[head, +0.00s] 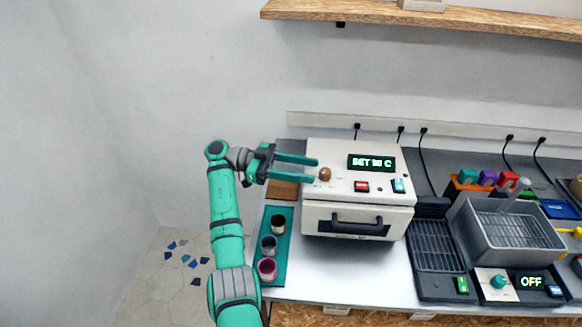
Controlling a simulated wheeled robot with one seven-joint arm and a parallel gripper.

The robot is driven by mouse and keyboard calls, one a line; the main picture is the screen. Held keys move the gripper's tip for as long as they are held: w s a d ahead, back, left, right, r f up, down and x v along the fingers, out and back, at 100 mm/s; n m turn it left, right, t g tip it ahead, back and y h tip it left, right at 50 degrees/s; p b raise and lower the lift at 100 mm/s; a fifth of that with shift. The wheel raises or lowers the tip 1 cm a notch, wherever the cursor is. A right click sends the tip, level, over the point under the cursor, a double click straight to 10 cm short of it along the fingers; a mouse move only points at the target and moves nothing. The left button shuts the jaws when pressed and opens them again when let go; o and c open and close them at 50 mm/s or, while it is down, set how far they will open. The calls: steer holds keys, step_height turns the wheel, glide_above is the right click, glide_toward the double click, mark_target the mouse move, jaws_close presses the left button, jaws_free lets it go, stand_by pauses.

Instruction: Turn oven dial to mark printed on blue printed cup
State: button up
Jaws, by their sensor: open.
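The white oven (360,207) stands on the bench, with a brown round dial (325,174) at the left of its sloped top panel. Its display (371,162) reads "SET" and a two-digit number in C; the first digit is hard to read. My gripper (316,171) is open, fingers pointing right, with its tips just left of the dial; I cannot tell if they touch it. Three cups stand on a teal mat (283,268): a dark one (278,225), a grey-blue one (269,245) and a magenta one (267,268). No printed mark is readable on any cup.
A red button (361,186) and a teal switch (399,186) sit right of the dial. A wooden block (284,190) lies left of the oven. A metal basin (512,240) and a dark rack (436,246) stand to the right. A shelf (440,22) hangs above.

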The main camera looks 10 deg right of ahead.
steer(key=shift+v, duration=2.45)
